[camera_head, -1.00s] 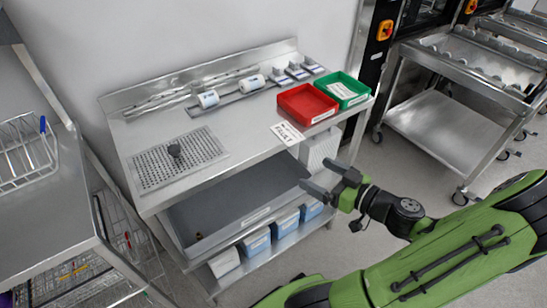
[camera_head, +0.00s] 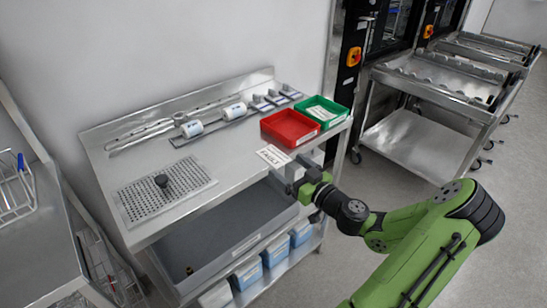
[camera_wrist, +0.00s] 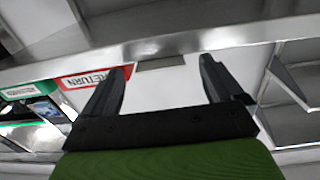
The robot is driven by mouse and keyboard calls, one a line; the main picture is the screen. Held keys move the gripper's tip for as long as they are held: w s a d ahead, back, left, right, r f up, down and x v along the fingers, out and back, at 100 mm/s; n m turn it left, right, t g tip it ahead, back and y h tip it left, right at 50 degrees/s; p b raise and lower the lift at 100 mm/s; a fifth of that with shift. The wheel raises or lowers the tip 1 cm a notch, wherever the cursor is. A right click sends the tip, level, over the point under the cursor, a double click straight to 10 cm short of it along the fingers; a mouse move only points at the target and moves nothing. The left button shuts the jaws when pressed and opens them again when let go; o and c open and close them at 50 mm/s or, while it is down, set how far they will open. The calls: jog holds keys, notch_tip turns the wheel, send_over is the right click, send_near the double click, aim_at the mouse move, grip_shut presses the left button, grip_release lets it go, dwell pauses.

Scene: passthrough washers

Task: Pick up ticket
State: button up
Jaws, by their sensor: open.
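The ticket (camera_head: 273,156) is a small white paper card with dark print that seems to read FAULT. In the head view it lies flat at the front edge of the steel table (camera_head: 215,165), in front of the red tray. My gripper (camera_head: 296,174) is just off that front edge, right of and near the ticket, with its fingers toward the table. The wrist view shows the gripper (camera_wrist: 167,65) open, with nothing clearly held. A small greyish strip (camera_wrist: 160,63) shows between the fingertips at the table edge; I cannot tell whether it is the ticket.
A red tray (camera_head: 289,128) and a green tray (camera_head: 322,110) stand at the table's right end. White rolls (camera_head: 191,128) lie at the back, and a perforated plate (camera_head: 165,190) at the left. Blue boxes (camera_head: 275,251) sit on the lower shelf. A steel cart (camera_head: 420,125) stands right.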

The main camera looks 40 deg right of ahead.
jog(key=shift+w, duration=0.8)
jog(key=c, duration=1.1)
jog(key=shift+c, duration=0.2)
notch_tip(320, 180, up, 10)
jog(key=p, duration=0.3)
jog(key=shift+p, duration=0.3)
